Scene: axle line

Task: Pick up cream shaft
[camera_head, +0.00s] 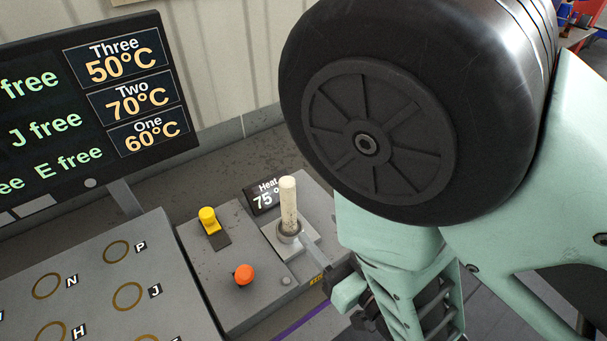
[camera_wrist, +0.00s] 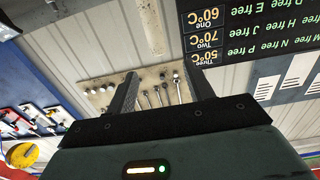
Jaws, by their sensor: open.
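The cream shaft (camera_head: 288,204) stands upright in a round metal socket (camera_head: 289,233) on a grey plate, beside the "Heat 75°" display (camera_head: 265,194). My gripper (camera_head: 322,260) is low and just right of the socket in the head view, partly hidden by my own arm. It is apart from the shaft as far as I can tell. In the wrist view my gripper (camera_wrist: 160,82) shows two dark fingers spread apart with nothing between them.
A yellow knob (camera_head: 208,219) and an orange button (camera_head: 244,273) stand left of the socket. A grey panel (camera_head: 105,290) with lettered rings lies at lower left, below a status screen (camera_head: 90,90). The wrist view shows hung tools (camera_wrist: 160,94) on a board.

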